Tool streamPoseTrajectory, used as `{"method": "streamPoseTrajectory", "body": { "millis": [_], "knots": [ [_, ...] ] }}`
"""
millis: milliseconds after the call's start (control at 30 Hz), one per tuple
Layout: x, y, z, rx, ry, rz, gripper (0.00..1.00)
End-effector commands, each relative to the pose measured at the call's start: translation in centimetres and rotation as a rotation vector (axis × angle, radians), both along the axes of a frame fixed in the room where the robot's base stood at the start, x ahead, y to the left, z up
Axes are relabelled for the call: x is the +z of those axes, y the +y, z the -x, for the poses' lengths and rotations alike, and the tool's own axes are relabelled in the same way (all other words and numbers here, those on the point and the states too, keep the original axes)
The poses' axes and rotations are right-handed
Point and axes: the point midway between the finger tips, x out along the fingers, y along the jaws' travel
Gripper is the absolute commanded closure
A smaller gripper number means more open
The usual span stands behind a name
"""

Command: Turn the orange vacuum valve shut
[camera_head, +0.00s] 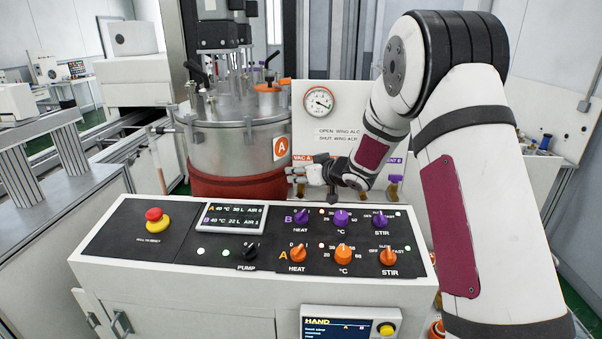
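The orange VAC A label (302,158) is on the white panel to the right of the steel vessel. My gripper (296,174) is just below this label, its fingers pointing left toward the vessel's edge. The orange vacuum valve itself cannot be made out clearly; my gripper and wrist cover the area below the label. I cannot tell whether the fingers touch the valve or how its wing is turned. The finger gap is too small to read.
A pressure gauge (319,101) and a partly covered OPEN/SHUT wing sign (339,135) are on the panel. A purple valve (394,184) is right of my wrist. The control console (255,290), with a red stop button (154,214) and raised knobs, lies in front. The steel vessel (228,145) stands left.

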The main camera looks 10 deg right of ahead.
Motion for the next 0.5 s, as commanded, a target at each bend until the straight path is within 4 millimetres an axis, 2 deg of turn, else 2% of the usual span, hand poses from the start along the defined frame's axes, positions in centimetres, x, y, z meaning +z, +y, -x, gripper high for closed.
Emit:
{"method": "streamPoseTrajectory", "body": {
  "millis": [133, 300, 500],
  "knots": [
    [0.02, -0.03, 0.01, 0.000, 0.000, 0.000, 0.62],
    [0.02, -0.03, 0.02, -0.001, 0.000, 0.000, 1.00],
    [0.04, -0.17, 0.01, -0.002, 0.000, 0.001, 1.00]
  ]
}}
